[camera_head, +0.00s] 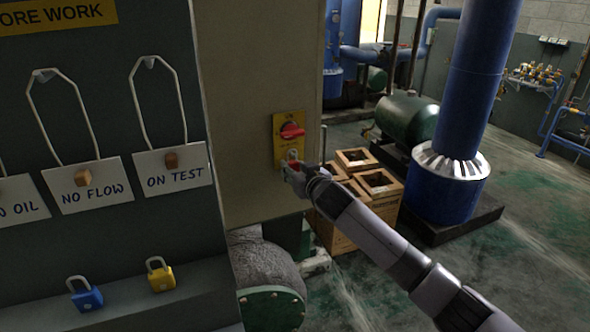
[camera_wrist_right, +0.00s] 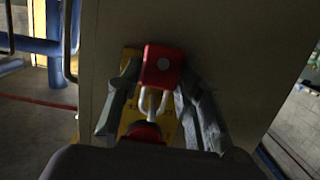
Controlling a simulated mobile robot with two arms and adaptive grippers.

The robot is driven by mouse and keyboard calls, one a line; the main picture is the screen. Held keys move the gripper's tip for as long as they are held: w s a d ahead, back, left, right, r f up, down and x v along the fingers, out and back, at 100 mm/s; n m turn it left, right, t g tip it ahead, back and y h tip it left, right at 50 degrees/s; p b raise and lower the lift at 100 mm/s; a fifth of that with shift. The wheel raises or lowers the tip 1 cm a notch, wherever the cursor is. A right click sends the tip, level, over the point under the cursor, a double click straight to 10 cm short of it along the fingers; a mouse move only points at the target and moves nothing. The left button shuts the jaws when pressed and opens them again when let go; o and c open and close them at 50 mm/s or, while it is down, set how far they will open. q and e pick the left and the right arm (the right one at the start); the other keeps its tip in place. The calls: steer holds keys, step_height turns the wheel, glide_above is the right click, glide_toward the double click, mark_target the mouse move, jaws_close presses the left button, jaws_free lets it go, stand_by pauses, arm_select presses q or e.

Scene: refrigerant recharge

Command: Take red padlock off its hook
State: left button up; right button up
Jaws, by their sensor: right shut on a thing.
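The red padlock (camera_wrist_right: 163,67) shows in the right wrist view between the two fingers of my right gripper (camera_wrist_right: 159,78), which is shut on it. Its pale shackle (camera_wrist_right: 152,101) points toward a red switch knob (camera_wrist_right: 143,132). In the head view, the gripper (camera_head: 293,169) is just below the red knob (camera_head: 291,130) on a yellow plate (camera_head: 279,150). The fingers mostly cover the padlock there. The padlock is at the yellow plate, not on a hook that I can make out. Whether the shackle passes through the plate is unclear. My left gripper is out of view.
A grey board at left holds tags such as NO FLOW (camera_head: 95,197) and ON TEST (camera_head: 177,180). A blue padlock (camera_head: 86,298) and a yellow padlock (camera_head: 161,277) stand on its ledge (camera_head: 125,309). Cardboard boxes (camera_head: 341,231) and a blue column (camera_head: 474,80) lie beyond my right arm.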

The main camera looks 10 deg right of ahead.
steer(key=shift+r+p, duration=0.4)
steer(key=shift+r, duration=0.25)
steer(key=shift+s, duration=0.15)
steer(key=shift+s, duration=0.25)
steer(key=f+p+v, duration=0.1)
steer(key=p+v, duration=0.2)
steer(key=v, duration=0.4)
steer(key=shift+s+f+p, duration=0.2)
steer(key=shift+s+p, duration=0.15)
steer(key=shift+s, duration=0.15)
steer(key=shift+d+f, duration=0.1)
steer(key=shift+d, duration=0.05)
